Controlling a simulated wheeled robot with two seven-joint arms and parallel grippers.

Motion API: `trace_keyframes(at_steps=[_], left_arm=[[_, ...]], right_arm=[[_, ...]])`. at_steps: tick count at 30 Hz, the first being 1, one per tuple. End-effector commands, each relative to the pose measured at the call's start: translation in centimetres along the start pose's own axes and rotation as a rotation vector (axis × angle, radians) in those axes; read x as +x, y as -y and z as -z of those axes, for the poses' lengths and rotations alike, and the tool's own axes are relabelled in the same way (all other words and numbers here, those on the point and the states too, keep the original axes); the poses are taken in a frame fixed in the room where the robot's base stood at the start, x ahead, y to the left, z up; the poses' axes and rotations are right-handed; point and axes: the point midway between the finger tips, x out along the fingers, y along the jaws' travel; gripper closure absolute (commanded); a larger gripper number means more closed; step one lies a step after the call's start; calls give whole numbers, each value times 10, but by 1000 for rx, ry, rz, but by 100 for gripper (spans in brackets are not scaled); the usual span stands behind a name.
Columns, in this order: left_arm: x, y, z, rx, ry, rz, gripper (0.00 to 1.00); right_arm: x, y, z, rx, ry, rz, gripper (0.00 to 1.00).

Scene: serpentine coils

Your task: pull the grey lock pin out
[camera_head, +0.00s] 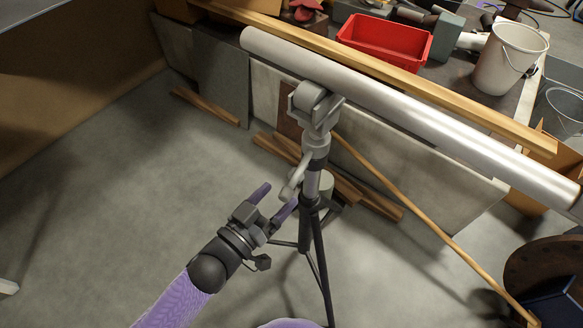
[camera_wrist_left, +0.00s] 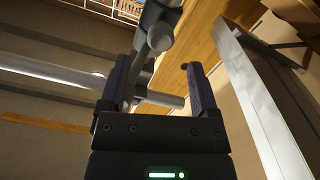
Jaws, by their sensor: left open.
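A stand (camera_head: 313,185) with dark legs carries a long pale tube (camera_head: 380,95) in a grey cradle (camera_head: 312,105) at its top. A light grey rod-like part (camera_head: 296,176), which looks like the lock pin, sticks out from the stand's upper post, slanting down to the left. My left gripper (camera_head: 278,197) is open beside its lower end, with purple fingers. In the left wrist view, a short grey rod (camera_wrist_left: 164,98) lies crosswise between the open fingers, and a rounded grey knob (camera_wrist_left: 160,38) shows beyond. I cannot tell whether either finger touches the rod. My right gripper is out of view.
A workbench behind holds a red bin (camera_head: 385,45) and a white bucket (camera_head: 508,60). Wooden planks (camera_head: 365,190) lie on the floor behind the stand, and a long thin wooden strip (camera_head: 430,222) slants to the right.

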Motion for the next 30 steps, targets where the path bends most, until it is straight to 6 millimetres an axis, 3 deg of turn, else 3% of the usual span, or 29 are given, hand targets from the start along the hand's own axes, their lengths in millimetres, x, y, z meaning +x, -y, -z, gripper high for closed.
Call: trace_keyframes(at_steps=[3,9,20,30], left_arm=[[28,1,-4,-1,-1,0,21],[59,1,-4,0,2,1,21],[67,0,-1,1,3,2,21],[66,1,-1,1,3,2,90]], right_arm=[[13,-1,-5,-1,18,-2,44],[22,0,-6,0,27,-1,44],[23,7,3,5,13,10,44],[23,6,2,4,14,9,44]])
